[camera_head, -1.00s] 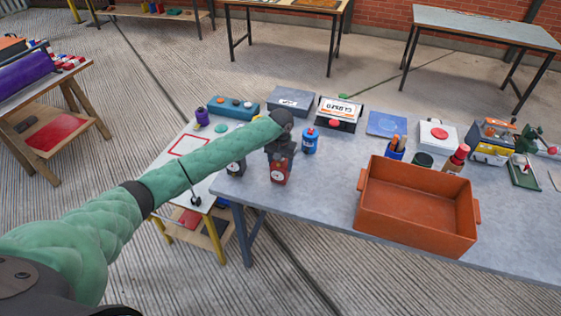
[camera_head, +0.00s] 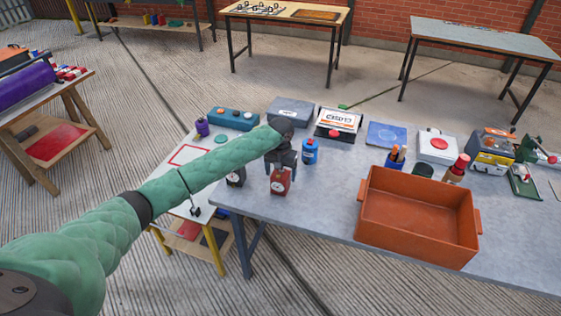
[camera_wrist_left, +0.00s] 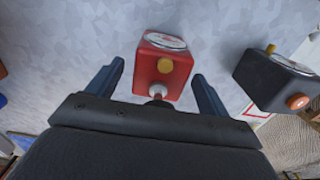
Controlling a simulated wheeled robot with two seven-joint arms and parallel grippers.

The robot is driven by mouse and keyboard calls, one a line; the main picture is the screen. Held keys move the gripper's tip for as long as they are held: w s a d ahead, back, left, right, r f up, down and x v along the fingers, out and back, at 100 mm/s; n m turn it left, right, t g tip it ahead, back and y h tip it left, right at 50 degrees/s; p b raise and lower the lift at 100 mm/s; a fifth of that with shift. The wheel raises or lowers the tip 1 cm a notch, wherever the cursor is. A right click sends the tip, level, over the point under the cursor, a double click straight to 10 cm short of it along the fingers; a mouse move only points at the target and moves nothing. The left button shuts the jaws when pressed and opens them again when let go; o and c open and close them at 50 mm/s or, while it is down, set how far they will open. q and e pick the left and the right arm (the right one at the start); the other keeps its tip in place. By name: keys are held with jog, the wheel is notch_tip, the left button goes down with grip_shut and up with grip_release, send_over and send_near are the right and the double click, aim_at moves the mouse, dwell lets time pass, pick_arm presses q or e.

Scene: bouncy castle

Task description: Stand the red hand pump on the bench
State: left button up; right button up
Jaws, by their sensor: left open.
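A red boxy unit with a round white dial (camera_head: 280,182), which I take for the red hand pump, appears to stand upright on the grey bench (camera_head: 320,204) near its left end. In the left wrist view, the red pump (camera_wrist_left: 163,72) shows a yellow knob and a red-and-white stem towards my gripper. My left gripper (camera_head: 281,161) is just above it, pointing down. In the wrist view its open fingers (camera_wrist_left: 160,88) lie on either side of the pump with gaps visible. My right gripper is not in view.
A black dial unit (camera_head: 236,177) stands close left of the pump, also in the wrist view (camera_wrist_left: 278,80). A blue bottle (camera_head: 310,151) is close right. An orange crate (camera_head: 418,246) fills the bench's front right; several boxes line the back.

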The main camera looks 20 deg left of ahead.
pick_arm(q)
notch_tip(320, 180, up, 9)
jog(key=b, duration=0.3)
jog(key=shift+r+b, duration=0.4)
jog(key=shift+r, duration=0.55)
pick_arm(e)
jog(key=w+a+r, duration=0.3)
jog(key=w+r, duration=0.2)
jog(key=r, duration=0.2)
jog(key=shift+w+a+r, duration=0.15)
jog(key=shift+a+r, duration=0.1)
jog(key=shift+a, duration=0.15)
